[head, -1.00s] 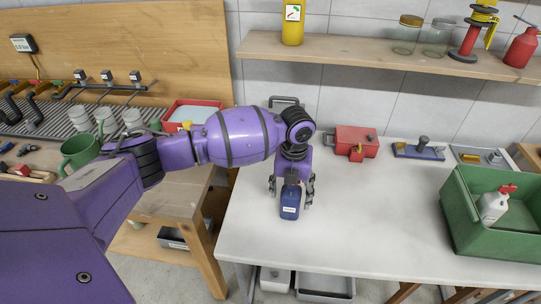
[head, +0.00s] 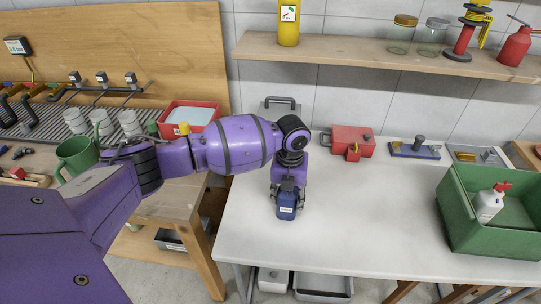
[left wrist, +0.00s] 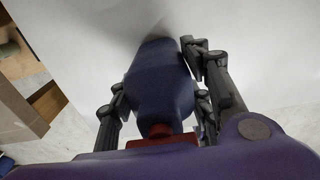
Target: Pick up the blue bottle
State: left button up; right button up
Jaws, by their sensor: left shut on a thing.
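The blue bottle (head: 287,204) stands near the left front part of the white table (head: 350,232). It has a pale label on its front. My left gripper (head: 287,199) reaches down over it from behind and is shut on it. In the left wrist view the dark blue bottle (left wrist: 161,85) lies between the two fingers of the left gripper (left wrist: 157,100), with a red part at its near end. I cannot tell whether the bottle's base touches the table. My right gripper is not in view.
A green crate (head: 458,225) holding a white spray bottle (head: 489,204) stands at the right. A red vise-like block (head: 350,141) and a blue tool (head: 414,150) sit at the back. A shelf (head: 380,56) hangs above. The table's middle is clear.

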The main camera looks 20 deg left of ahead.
pick_arm(q)
jog(key=shift+w+r, duration=0.1)
jog(key=shift+r, duration=0.15)
